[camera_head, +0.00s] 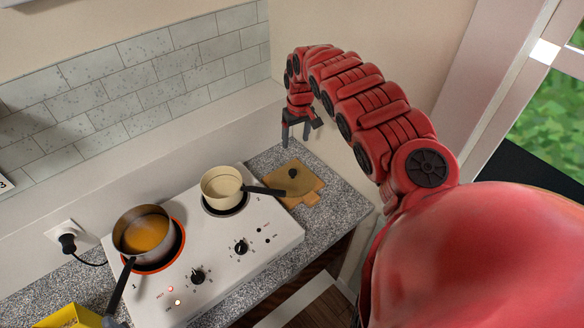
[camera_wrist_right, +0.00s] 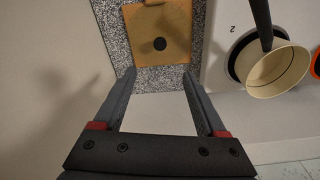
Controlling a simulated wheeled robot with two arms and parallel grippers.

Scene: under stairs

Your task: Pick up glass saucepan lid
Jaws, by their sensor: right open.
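The glass saucepan lid (camera_head: 293,174) lies on a wooden cutting board (camera_head: 315,184) at the back right of the counter. Its round dark knob shows clearly, but the clear glass is hard to make out. In the right wrist view, the lid (camera_wrist_right: 160,44) shows as a dark knob on the board (camera_wrist_right: 178,20), beyond the fingertips. My right gripper (camera_head: 296,137) is raised above the counter near the wall. Its fingers (camera_wrist_right: 160,76) are apart with nothing between them. My left gripper is not in view.
A cream saucepan (camera_head: 221,187) stands on the rear burner, its dark handle reaching over the board. A pan of orange liquid (camera_head: 146,234) sits on the front burner of the white hob (camera_head: 215,250). A yellow box (camera_head: 68,317) is at lower left. The wall is close behind.

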